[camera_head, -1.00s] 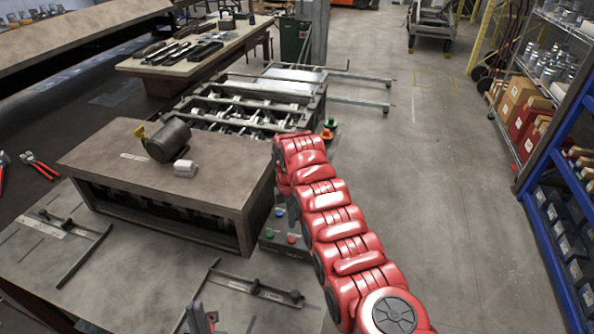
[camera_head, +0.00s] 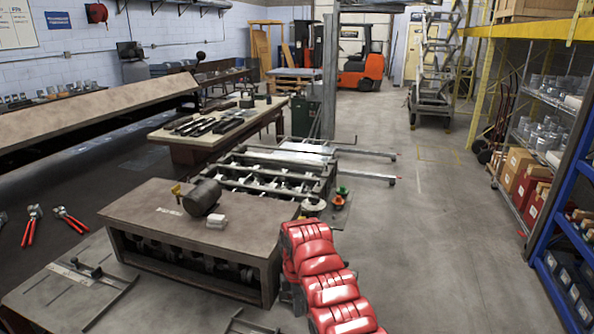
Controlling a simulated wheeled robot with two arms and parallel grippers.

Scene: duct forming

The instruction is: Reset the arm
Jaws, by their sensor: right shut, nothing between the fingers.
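My right arm (camera_head: 325,275), red and segmented, comes in from the bottom and reaches up to the right end of the grey machine bench. My right gripper (camera_head: 291,294) shows only as a small dark part below the arm's far end, beside the bench's right side. It is shut, and I see nothing held in it. Its fingertips are mostly hidden by the arm. My left arm and left gripper are not in view.
Red-handled pliers (camera_head: 70,220) lie at the left. A roller frame (camera_head: 270,175) stands behind. Blue shelving (camera_head: 570,210) is at the right; the floor (camera_head: 440,240) between is clear.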

